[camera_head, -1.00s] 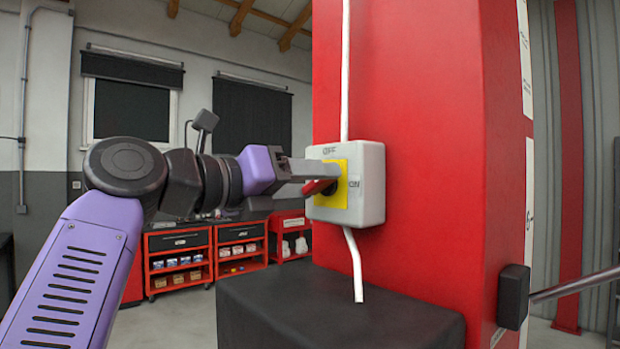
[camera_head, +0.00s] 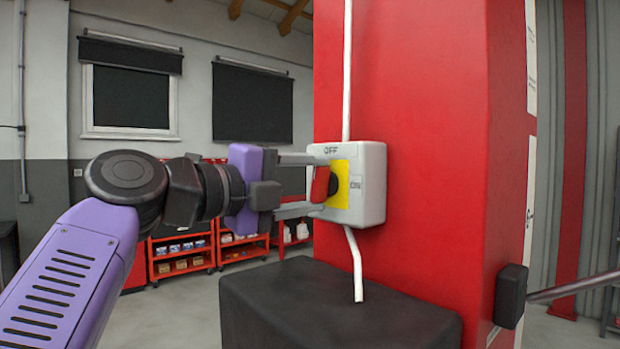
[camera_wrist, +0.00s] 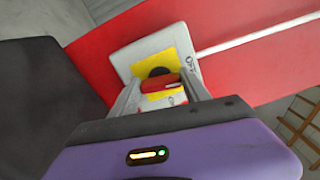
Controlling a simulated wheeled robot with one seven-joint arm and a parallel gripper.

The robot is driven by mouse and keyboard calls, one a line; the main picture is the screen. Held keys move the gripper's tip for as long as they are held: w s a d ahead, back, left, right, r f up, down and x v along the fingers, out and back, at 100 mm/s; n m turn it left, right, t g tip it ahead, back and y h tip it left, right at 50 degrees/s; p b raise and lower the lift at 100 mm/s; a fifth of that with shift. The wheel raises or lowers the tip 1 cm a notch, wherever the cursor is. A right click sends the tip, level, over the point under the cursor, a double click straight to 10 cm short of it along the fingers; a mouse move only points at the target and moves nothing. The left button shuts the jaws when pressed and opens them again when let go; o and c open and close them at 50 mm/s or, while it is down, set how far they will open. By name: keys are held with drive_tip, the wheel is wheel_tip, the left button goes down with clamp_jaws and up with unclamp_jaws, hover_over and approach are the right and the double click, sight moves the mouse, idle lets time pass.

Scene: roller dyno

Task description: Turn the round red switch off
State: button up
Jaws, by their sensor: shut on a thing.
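The switch is a light grey box (camera_head: 371,185) with a yellow plate (camera_head: 341,203) on the red column. Its red handle (camera_head: 320,184) stands upright in the head view, its upper end towards the OFF mark at the top of the box. The ON mark is on the right side. My gripper (camera_head: 318,183) is shut on the handle, one finger above it and one below. In the wrist view, the red handle (camera_wrist: 160,83) lies between the fingers, in line with the OFF mark on the right. The handle's base is partly hidden.
The red column (camera_head: 430,120) fills the right of the head view. A white cable runs above and below the box. A dark block (camera_head: 335,310) stands below it. Red shelf carts (camera_head: 180,255) stand behind my arm, under dark windows.

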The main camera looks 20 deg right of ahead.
drive_tip(key=shift+n+p, duration=0.3)
drive_tip(key=shift+n, duration=0.7)
drive_tip(key=shift+f, duration=0.1)
drive_tip(key=o, duration=1.4)
drive_tip(key=shift+a, duration=0.15)
drive_tip(key=p+v, duration=0.1)
drive_tip(key=v, duration=0.6)
drive_tip(key=shift+s+a, duration=0.1)
drive_tip(key=shift+a, duration=0.2)
